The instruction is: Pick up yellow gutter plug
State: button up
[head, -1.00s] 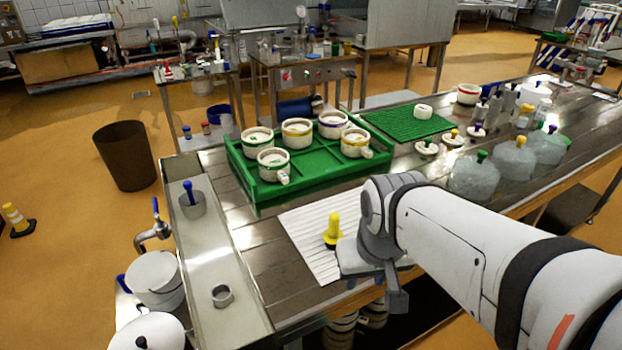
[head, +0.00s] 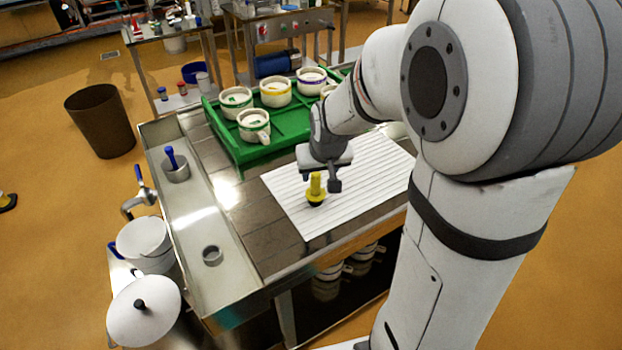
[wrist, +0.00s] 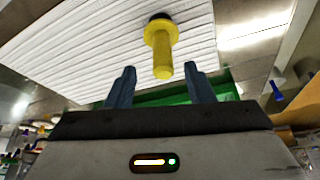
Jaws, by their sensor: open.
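The yellow gutter plug (head: 316,187) stands upright on a white ribbed mat (head: 280,185) on the steel table. It has a slim yellow stem, a wider flange and a dark base. My gripper (head: 322,182) is at the plug in the head view, with one finger showing just right of the stem. In the wrist view the plug (wrist: 162,45) lies beyond the fingertips, its stem end near the gap between them. My gripper (wrist: 162,80) is open, with its two fingers apart and nothing held between them.
A green tray (head: 225,135) with several white moulds stands behind the mat. A steel gutter (head: 205,225) runs along the table's left side, with a blue-handled plug (head: 171,158) in a cup.

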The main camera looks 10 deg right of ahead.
aim_at(317, 178)
jog(key=x, duration=0.6)
jog(key=shift+s+a+p, duration=0.15)
jog(key=shift+s+p, duration=0.05)
jog(key=shift+p, duration=0.15)
jog(key=shift+c, duration=0.6)
grip_shut()
